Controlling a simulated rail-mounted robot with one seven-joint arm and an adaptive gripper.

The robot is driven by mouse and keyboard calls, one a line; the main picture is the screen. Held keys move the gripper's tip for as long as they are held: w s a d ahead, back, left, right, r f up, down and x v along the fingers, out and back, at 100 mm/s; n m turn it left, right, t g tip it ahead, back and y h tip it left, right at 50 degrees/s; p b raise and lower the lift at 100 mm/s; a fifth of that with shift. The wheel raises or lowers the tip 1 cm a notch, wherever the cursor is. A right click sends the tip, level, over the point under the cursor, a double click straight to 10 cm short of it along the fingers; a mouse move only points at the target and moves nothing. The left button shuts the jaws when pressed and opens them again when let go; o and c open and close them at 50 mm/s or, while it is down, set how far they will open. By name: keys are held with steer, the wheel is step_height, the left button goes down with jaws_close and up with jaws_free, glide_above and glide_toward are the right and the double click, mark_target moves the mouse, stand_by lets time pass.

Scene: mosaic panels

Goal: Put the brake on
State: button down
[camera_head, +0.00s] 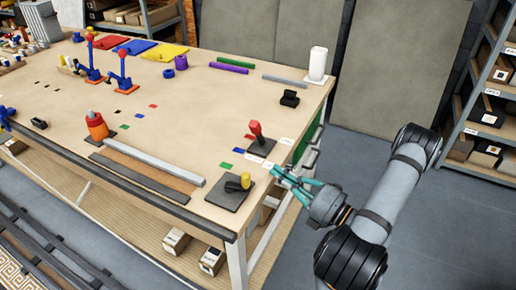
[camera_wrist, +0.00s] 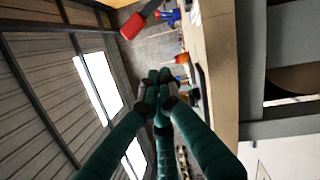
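A red upright lever handle (camera_head: 255,128) stands on a dark square plate (camera_head: 262,148) near the right end of the workbench. A yellow knobbed lever (camera_head: 240,184) sits low on another dark plate (camera_head: 226,198) at the near right corner. I cannot tell from a label which one is the brake. My gripper (camera_head: 278,171), with teal fingers, is just off the bench's right edge, between the two plates and apart from both levers. In the wrist view its fingertips (camera_wrist: 159,76) come together with nothing between them. A red handle-like part (camera_wrist: 134,26) shows at the top there.
The workbench (camera_head: 190,110) carries a grey bar (camera_head: 155,162), an orange-red bottle-like object (camera_head: 97,126), blue-and-red levers (camera_head: 123,72) and a white cylinder (camera_head: 317,62). Shelves (camera_head: 488,110) stand at the right. The floor beside the bench is clear.

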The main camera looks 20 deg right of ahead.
mark_target(258, 133)
stand_by(0.3)
steer(key=p+x, duration=0.1)
steer(key=x, duration=0.4)
steer(key=p+x, duration=0.1)
steer(key=x, duration=0.4)
steer(key=shift+s+a+r, duration=0.1)
steer(key=shift+r, duration=0.15)
steer(key=shift+w+d+r+p, duration=0.4)
steer(key=shift+w+d+p, duration=0.1)
steer(key=shift+w+d, duration=0.1)
steer(key=shift+w+d+r+p, duration=0.4)
steer(key=shift+w+d+p, duration=0.05)
steer(key=shift+w+d, duration=0.2)
steer(key=shift+w, duration=0.15)
